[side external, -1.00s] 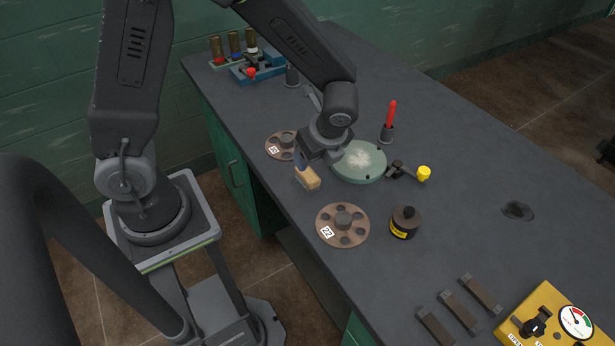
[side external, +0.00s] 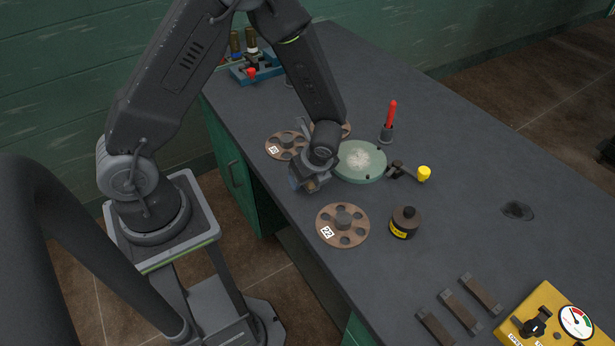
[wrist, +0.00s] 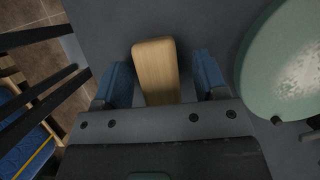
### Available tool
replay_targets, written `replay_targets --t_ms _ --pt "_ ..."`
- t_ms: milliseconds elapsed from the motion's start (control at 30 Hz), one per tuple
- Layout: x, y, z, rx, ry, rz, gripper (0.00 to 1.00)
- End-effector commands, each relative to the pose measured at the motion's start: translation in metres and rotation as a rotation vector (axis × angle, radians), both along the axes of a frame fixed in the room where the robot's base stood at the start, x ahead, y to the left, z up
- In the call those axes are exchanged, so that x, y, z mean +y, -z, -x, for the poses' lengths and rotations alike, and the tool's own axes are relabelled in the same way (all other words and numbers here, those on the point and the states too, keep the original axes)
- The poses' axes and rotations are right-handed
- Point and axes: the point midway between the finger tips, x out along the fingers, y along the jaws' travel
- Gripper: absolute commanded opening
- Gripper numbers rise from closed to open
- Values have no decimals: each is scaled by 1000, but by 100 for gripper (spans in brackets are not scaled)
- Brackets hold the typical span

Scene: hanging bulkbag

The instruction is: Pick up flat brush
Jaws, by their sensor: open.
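The flat brush (wrist: 155,68) shows in the wrist view as a pale wooden block with a rounded end. It lies on the dark bench top, between my two blue fingers. My gripper (wrist: 162,65) is open, with a gap on each side of the wood. The brush's near end is hidden by the gripper body. In the side view my gripper (side external: 303,183) is low over the bench's near edge and hides the brush. I cannot tell its exact height above the bench.
A round green plate (side external: 360,161) is close on the right. Brown wheels (side external: 343,226) lie in front and behind. A black weight (side external: 405,222), a yellow-knobbed piece (side external: 424,173) and a red-handled tool (side external: 391,115) stand farther right. The bench edge is close on the left.

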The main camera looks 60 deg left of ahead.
Motion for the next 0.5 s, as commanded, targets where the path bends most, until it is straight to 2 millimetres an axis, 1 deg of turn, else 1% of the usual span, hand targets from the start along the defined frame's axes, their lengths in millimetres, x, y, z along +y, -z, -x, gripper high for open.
replay_targets --t_ms 133,167,500 --pt "0 0 0 -1 -1 0 66" --pt "0 0 0 -1 -1 0 64" --pt "0 -1 0 0 -1 0 32"
